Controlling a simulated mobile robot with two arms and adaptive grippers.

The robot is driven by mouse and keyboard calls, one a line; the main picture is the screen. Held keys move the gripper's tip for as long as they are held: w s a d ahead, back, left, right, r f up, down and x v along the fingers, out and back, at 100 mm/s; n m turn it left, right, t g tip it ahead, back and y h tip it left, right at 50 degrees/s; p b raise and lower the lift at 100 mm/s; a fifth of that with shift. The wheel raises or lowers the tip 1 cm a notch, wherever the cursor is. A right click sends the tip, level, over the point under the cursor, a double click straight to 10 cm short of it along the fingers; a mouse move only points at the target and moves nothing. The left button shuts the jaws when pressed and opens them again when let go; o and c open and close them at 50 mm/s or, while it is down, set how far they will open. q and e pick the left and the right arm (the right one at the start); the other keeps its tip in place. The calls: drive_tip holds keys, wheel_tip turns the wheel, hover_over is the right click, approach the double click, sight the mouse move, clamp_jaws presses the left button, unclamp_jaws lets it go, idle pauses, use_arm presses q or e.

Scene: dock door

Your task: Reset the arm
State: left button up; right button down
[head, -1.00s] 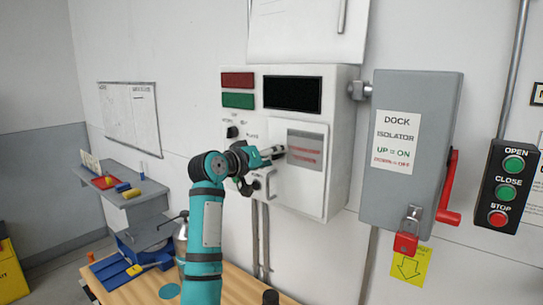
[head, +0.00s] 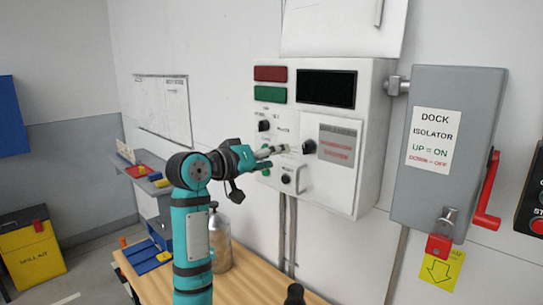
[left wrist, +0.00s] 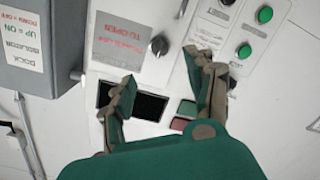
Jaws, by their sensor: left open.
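My left gripper (head: 268,156) is open and empty in front of the white control box (head: 378,150), left of the black knob (head: 309,147) beside its grey panel. In the left wrist view, the open fingers (left wrist: 163,68) are spread, with the box face beyond them and nothing between them. That view is turned over, so the black display (left wrist: 150,106) appears low, partly behind a finger. The knob (left wrist: 160,45) is beyond the gap between the fingers. My right gripper is not in view.
The grey dock isolator (head: 452,90) with its red handle (head: 488,190) is right of the box. A wooden bench (head: 240,288) with a metal bottle (head: 221,240) is below. A grey shelf (head: 150,158) and yellow spill kit (head: 33,250) stand at left.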

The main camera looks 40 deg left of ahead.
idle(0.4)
use_arm(q)
drive_tip(key=s+d+f+m+g, duration=0.15)
drive_tip(key=d+f, duration=0.25)
drive_tip(key=f, duration=0.6)
drive_tip(key=s+d+f+m+g, duration=0.1)
drive_tip(key=s+d+f+g, duration=0.2)
drive_tip(key=f, duration=0.6)
drive_tip(key=s+d+f+m+g, duration=0.15)
drive_tip(key=d+f, duration=0.35)
drive_tip(key=f, duration=0.5)
drive_tip(key=s+d+f+m+g, duration=0.1)
drive_tip(key=s+d+f+g, duration=0.1)
drive_tip(key=s+d+f, duration=0.35)
drive_tip(key=s+d+f+m+g+y, duration=0.1)
drive_tip(key=s+d+f+m+g, duration=0.15)
drive_tip(key=s+f, duration=0.65)
drive_tip(key=s+d+f+m+g, duration=0.1)
drive_tip(key=s+d+f+g, duration=0.25)
drive_tip(key=s, duration=0.75)
wheel_tip(320, 180, down, 27)
drive_tip(key=b, duration=0.3)
drive_tip(key=s+a+f+g+b, duration=0.1)
drive_tip(key=s+a+f, duration=0.2)
drive_tip(key=s+f, duration=1.4)
wheel_tip(320, 180, down, 2)
drive_tip(key=shift+s+f+g+b, duration=0.1)
drive_tip(key=shift+s+g+b, duration=0.2)
drive_tip(key=shift+g, duration=0.1)
